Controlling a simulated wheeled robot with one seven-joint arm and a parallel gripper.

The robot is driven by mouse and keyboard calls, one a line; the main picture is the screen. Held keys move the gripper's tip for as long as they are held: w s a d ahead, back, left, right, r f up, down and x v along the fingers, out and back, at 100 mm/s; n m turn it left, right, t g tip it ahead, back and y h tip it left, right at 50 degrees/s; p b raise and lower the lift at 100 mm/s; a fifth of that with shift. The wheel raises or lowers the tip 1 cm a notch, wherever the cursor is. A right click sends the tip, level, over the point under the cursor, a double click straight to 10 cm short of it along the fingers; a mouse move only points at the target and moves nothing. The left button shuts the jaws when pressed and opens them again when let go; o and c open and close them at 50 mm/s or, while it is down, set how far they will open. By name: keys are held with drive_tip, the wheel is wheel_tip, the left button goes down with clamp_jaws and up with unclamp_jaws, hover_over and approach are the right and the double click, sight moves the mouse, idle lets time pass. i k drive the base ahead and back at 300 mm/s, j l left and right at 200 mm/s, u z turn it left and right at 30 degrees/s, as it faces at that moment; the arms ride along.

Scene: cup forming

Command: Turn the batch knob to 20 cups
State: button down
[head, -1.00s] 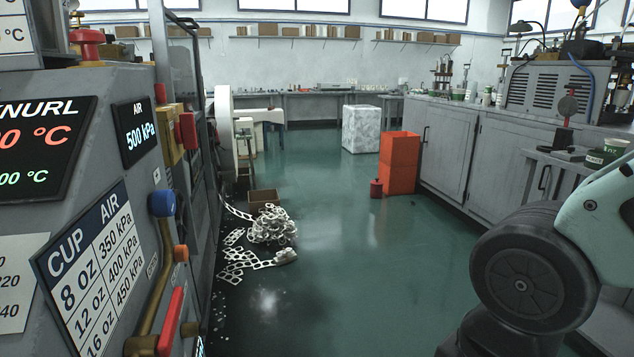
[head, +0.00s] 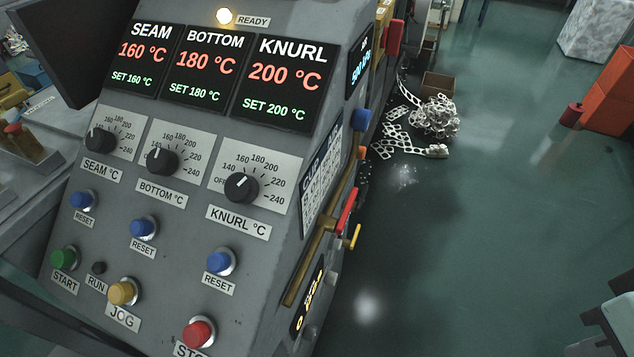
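No knob labelled for batch or cups can be read in the head view. A small dark panel with yellow markings (head: 309,299) sits low on the right side of the grey control console (head: 185,265), too slanted and small to read. The console's front has three black knobs: the seam knob (head: 100,139), the bottom knob (head: 162,161) and the knurl knob (head: 241,187), each on a temperature dial. My gripper is not in view; only a pale part of my arm shows at the lower right edge.
Seam, bottom and knurl displays (head: 283,80) read 160, 180 and 200 °C, matching their set values. The ready lamp (head: 224,16) is lit. Several coloured buttons and a red-handled lever (head: 347,211) sit on the console.

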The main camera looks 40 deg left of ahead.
sight(331, 276)
drive_tip(key=u, duration=1.85)
